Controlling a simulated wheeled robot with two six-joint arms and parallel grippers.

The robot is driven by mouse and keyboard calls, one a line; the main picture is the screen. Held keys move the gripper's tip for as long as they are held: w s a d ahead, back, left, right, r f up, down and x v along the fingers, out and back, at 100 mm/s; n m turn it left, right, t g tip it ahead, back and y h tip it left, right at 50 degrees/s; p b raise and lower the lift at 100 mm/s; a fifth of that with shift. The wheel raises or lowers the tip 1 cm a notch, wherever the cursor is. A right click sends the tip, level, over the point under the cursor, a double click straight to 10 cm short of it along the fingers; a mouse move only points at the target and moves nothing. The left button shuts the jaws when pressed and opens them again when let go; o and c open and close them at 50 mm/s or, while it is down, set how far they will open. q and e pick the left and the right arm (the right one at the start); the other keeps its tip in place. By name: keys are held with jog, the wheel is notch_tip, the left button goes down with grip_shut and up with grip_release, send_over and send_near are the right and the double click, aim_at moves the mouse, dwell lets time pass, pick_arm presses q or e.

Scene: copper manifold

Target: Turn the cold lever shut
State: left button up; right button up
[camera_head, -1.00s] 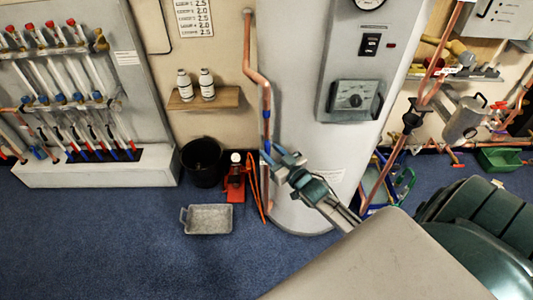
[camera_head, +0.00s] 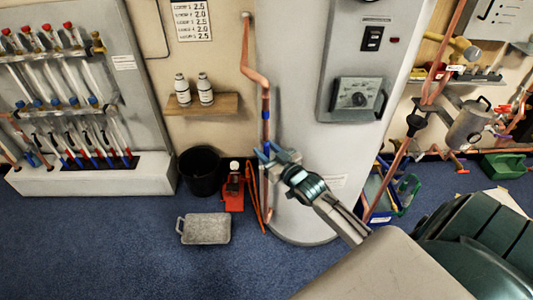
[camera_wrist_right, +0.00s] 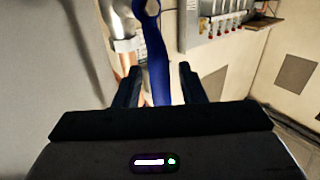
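The cold lever (camera_wrist_right: 156,62) is a long blue handle with a round eye at its upper end, in the right wrist view. It stands upright in the picture and its lower part runs between the fingers of my right gripper (camera_wrist_right: 159,85). The fingers are apart, with a gap visible on each side of the lever. In the head view my right gripper (camera_head: 274,154) is at the copper pipe (camera_head: 265,100), left of the white cylinder, and largely hides the lever. A pale metal fitting (camera_wrist_right: 122,25) is left of the lever. My left gripper is not in view.
A wooden shelf (camera_head: 220,104) with two bottles is on the wall. The floor at front left is clear.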

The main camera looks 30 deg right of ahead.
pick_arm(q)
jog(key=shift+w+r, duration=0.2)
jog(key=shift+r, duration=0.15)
pick_arm(e)
grip_shut()
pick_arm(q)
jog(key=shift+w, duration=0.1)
